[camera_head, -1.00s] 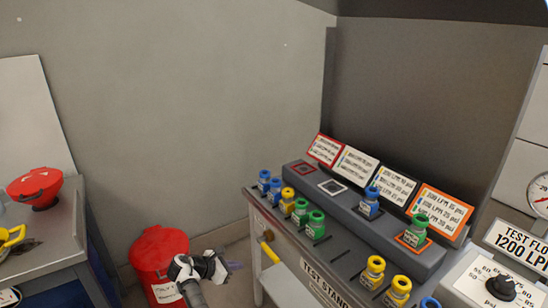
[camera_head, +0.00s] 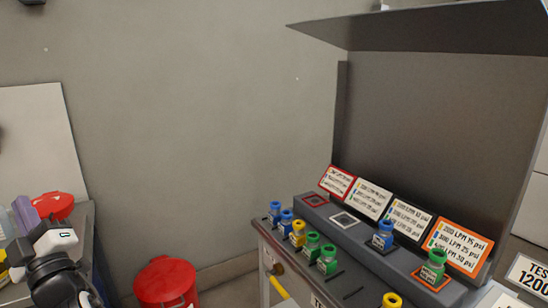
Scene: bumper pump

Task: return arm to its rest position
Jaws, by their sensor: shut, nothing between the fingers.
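My gripper (camera_head: 36,212) is at the lower left, in front of the left workbench. The rest of my arm runs out of the picture at the bottom left.
The left workbench (camera_head: 86,226) holds a red object (camera_head: 62,203). A red bin (camera_head: 165,283) stands on the floor between the benches. The right test stand holds several coloured fittings, including a green one (camera_head: 433,266), and sign cards (camera_head: 459,248). Space above the bin is clear.

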